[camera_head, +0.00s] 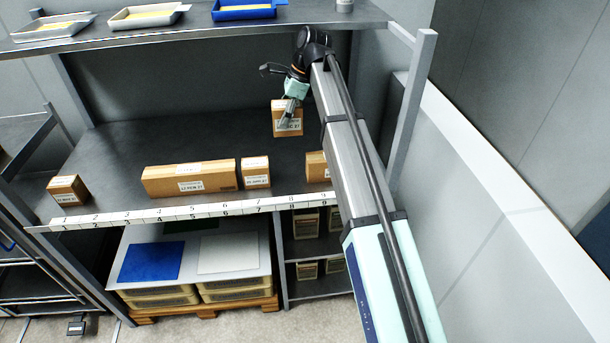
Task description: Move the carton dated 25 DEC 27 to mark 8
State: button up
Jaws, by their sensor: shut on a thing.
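My gripper (289,107) is shut on a small brown carton (293,116) at the rear of the grey shelf, on the right side. The carton is upright, and its white label faces me. The label is partly covered by the gripper; its end looks like "EC 27". I cannot tell whether the carton's bottom touches the shelf. Mark 8 (290,202) is on the white number strip along the shelf's front edge, in front of and below the held carton. The shelf behind mark 8 is bare, between two standing cartons.
A small carton (255,174) stands behind mark 7, and another (316,168) near mark 9, partly hidden by my arm. A long carton (160,184) lies left of them. One small carton (69,188) stands far left. An upper shelf (200,31) with trays overhangs the back.

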jog(key=f+p, duration=0.1)
jog(key=f, duration=0.5)
jog(key=f+p, duration=0.2)
jog(key=f, duration=0.5)
jog(key=f+p, duration=0.1)
jog(key=f, duration=0.5)
jog(key=shift+a+f, duration=0.3)
jog(key=shift+f, duration=0.1)
jog(key=shift+f, duration=0.1)
jog(key=o, duration=1.3)
jog(key=shift+c, duration=0.2)
jog(key=b+v, duration=0.3)
jog(key=v, duration=0.9)
